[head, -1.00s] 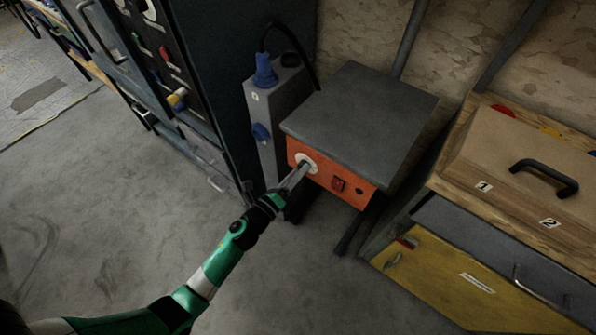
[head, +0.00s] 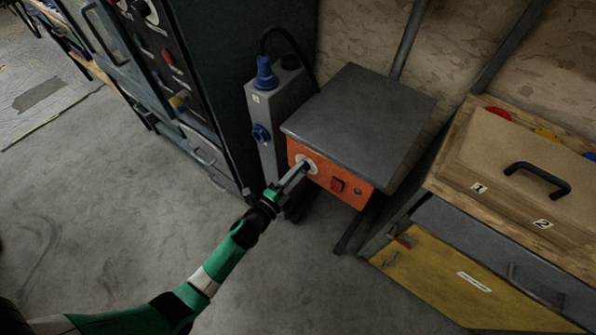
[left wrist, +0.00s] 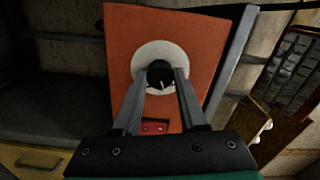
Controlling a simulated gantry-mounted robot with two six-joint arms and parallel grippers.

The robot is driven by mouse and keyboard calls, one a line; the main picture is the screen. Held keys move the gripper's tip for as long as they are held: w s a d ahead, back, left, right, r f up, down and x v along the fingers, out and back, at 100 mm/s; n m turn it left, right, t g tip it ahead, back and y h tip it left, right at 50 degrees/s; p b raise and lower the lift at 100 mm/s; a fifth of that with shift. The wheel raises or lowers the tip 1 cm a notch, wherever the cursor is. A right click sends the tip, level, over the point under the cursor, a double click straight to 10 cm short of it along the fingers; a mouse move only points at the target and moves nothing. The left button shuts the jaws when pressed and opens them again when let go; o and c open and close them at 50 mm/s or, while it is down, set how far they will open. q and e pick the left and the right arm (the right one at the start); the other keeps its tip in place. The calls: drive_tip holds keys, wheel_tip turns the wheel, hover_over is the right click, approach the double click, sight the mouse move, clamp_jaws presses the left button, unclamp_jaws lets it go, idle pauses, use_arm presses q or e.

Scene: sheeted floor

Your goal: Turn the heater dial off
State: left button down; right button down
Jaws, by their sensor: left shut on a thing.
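The heater is a box with a dark grey top (head: 360,115) and an orange front panel (head: 322,178). Its dial is a black knob on a white disc; the knob (left wrist: 160,74) shows in the left wrist view with a light pointer mark toward its lower part. In the head view the white disc (head: 308,163) shows and the knob is hidden. My left gripper (head: 303,169) reaches the panel from lower left and is shut on the dial, one finger on each side (left wrist: 160,80). A red switch (head: 338,184) is right of the dial. My right gripper is out of view.
A grey socket box with a blue plug (head: 265,72) stands left of the heater, its cable looping behind. A dark cabinet (head: 235,90) is further left. A wooden bench with a box (head: 510,165) and yellow drawer (head: 440,280) is at right. The floor in front is clear.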

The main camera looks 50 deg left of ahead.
use_arm(q)
drive_tip(key=shift+n+p, duration=1.75)
drive_tip(key=shift+n, duration=4.75)
drive_tip(key=shift+c, duration=2.3)
unclamp_jaws()
